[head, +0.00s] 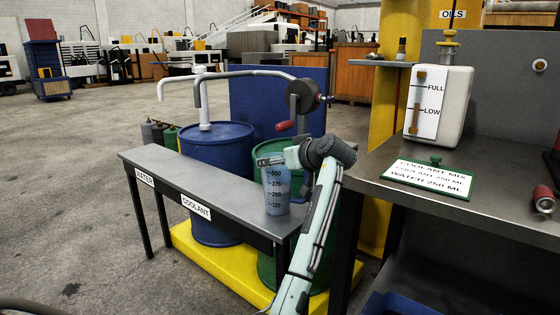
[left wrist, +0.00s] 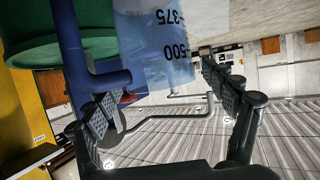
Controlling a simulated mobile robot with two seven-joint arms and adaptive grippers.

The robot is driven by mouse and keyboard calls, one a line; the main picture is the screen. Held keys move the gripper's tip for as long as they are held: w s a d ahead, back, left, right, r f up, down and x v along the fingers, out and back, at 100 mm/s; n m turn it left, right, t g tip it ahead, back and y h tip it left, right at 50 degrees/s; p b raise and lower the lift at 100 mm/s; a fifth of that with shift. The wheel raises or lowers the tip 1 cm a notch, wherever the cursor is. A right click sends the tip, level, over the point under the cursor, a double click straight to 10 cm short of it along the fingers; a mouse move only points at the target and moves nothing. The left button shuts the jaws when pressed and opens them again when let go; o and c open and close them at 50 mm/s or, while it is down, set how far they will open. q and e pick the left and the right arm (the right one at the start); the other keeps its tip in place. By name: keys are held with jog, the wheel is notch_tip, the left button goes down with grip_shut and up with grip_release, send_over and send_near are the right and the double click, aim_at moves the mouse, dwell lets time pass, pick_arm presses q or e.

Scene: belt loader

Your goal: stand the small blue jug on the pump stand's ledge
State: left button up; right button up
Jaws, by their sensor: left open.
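The small blue jug (head: 276,192), translucent with dark measuring marks, stands upright near the right end of the pump stand's grey ledge (head: 190,180), beyond the COOLANT label. My left gripper (head: 268,160) is at the jug's top; its wrist covers part of the view on the right. In the left wrist view the jug (left wrist: 155,45) appears upside down, in line with the gap between my open left fingers (left wrist: 165,100). I cannot tell whether a finger touches it. My right gripper is not in view.
A blue drum (head: 215,143) and a green drum (head: 265,140) stand behind the ledge on a yellow base (head: 215,262), with bent pump pipes (head: 235,74) above. A workbench (head: 480,200) at right carries a white tank (head: 452,100) and a sign (head: 428,178). The ledge's left part is clear.

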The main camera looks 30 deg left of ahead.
pick_arm(q)
jog(key=v, duration=1.2)
jog(key=shift+p, duration=0.35)
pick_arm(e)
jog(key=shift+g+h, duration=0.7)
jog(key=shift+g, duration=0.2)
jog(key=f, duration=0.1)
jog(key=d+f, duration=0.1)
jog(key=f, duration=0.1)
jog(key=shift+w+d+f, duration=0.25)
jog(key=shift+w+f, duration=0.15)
